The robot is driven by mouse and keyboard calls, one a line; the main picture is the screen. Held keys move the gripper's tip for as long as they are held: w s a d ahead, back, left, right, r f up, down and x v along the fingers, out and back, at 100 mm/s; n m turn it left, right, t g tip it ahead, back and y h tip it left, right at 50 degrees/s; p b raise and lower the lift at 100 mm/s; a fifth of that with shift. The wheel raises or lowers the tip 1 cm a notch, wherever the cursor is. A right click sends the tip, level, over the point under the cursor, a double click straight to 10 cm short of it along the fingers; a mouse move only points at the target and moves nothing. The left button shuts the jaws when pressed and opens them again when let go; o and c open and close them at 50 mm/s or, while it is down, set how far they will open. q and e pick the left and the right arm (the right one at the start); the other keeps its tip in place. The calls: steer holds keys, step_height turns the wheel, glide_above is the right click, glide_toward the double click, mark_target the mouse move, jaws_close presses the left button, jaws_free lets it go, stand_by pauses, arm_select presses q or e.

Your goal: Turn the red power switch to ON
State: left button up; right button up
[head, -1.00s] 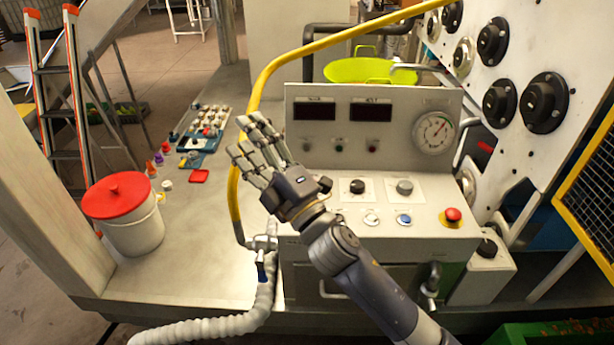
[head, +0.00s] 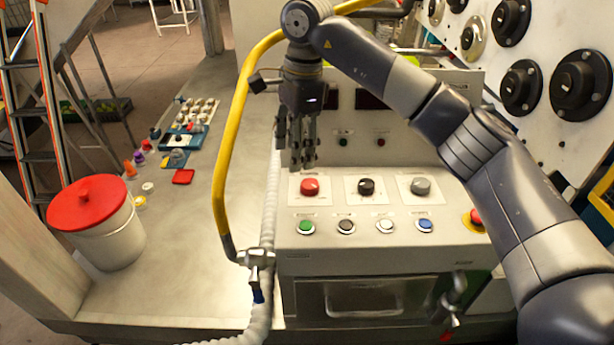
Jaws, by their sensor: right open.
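The red power switch (head: 310,187) is a round red knob at the left end of the upper row on the sloped control panel (head: 440,250). A black knob (head: 366,187) and a grey knob (head: 420,187) sit to its right. My right gripper (head: 300,160) is open and points down, with its fingers just above and slightly left of the red knob in the picture. I see no contact with the knob, though the depth gap is hard to tell. My left gripper is not in view.
Green (head: 306,227), black, white and blue push buttons line up below the knobs. A red emergency button (head: 476,217) is at the panel's right. A yellow pipe (head: 226,150) rises left of the panel. A white bucket (head: 105,235) with a red lid stands on the left counter.

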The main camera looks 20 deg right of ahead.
mark_target(310, 183)
steer(key=shift+h, duration=0.6)
steer(key=d+f+p, duration=0.1)
steer(key=f, duration=0.1)
steer(key=d+f, duration=0.1)
steer(key=f, duration=0.2)
steer(key=d+f+p, duration=0.1)
steer(key=f, duration=0.1)
steer(key=shift+d+f+p, duration=0.15)
steer(key=shift+f+p, duration=0.2)
steer(key=shift+f, duration=0.75)
steer(key=c, duration=1.1)
